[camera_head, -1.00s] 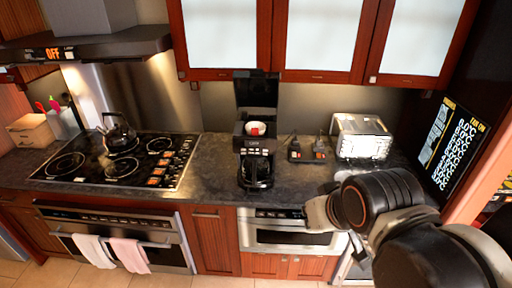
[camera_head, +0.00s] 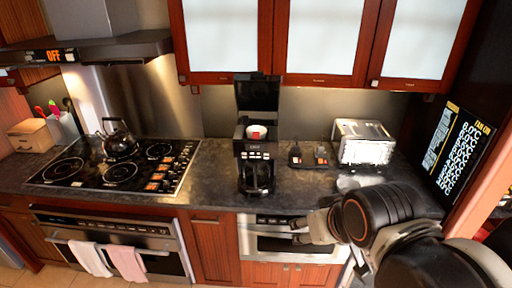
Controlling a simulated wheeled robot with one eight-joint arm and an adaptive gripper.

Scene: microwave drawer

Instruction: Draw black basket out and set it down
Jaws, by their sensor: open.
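I cannot make out a separate black basket for certain. A black coffee maker (camera_head: 241,150) stands upright on the counter, with a red-and-white item (camera_head: 256,132) in its upper part and a dark rounded carafe-like part (camera_head: 256,178) low at its front. My gripper (camera_head: 303,227) is open at the lower right, in front of the microwave drawer (camera_head: 262,243) below the counter.
The dark counter (camera_head: 215,185) holds a cooktop (camera_head: 125,165) with a kettle (camera_head: 117,138) at left, and a silver toaster (camera_head: 362,143) at right. Small dark items (camera_head: 308,156) lie between coffee maker and toaster. An oven (camera_head: 110,238) with towels is at lower left.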

